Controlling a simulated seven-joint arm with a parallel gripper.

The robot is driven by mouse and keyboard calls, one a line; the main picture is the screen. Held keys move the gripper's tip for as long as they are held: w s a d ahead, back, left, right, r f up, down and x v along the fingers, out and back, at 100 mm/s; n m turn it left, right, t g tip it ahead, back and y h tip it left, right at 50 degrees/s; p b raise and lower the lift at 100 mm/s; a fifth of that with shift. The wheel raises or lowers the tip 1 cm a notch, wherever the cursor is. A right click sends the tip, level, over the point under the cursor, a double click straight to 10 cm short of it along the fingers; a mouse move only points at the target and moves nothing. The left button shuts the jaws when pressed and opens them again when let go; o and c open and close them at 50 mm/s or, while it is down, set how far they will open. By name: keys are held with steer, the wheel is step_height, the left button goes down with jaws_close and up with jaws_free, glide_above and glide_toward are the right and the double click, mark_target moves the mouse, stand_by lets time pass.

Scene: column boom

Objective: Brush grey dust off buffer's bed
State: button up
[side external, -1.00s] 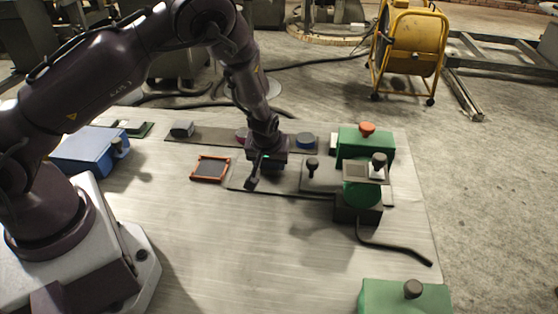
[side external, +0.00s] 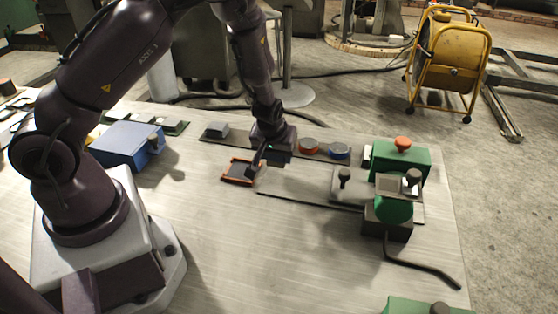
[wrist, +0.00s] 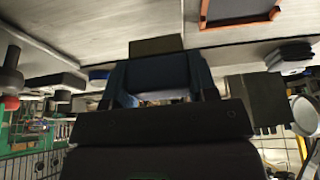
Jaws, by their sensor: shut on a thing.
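My gripper (side external: 262,155) is shut on a dark thing, which shows as a dark block (wrist: 155,45) beyond the fingers in the wrist view. I cannot tell its exact shape. It is close to the right rear corner of an orange-framed dark tray (side external: 227,178); I cannot tell if they touch. The tray frame also shows in the wrist view (wrist: 240,22). The green machine with an orange knob (side external: 403,143), probably the buffer, stands to the right. A flat grey plate (side external: 300,187) reaches left from it. I cannot make out dust on it.
Black knobs (side external: 344,175) stand by the machine. A blue box (side external: 125,144) is at left. The front middle of the table is clear.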

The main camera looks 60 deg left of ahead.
steer(key=shift+r, duration=2.35)
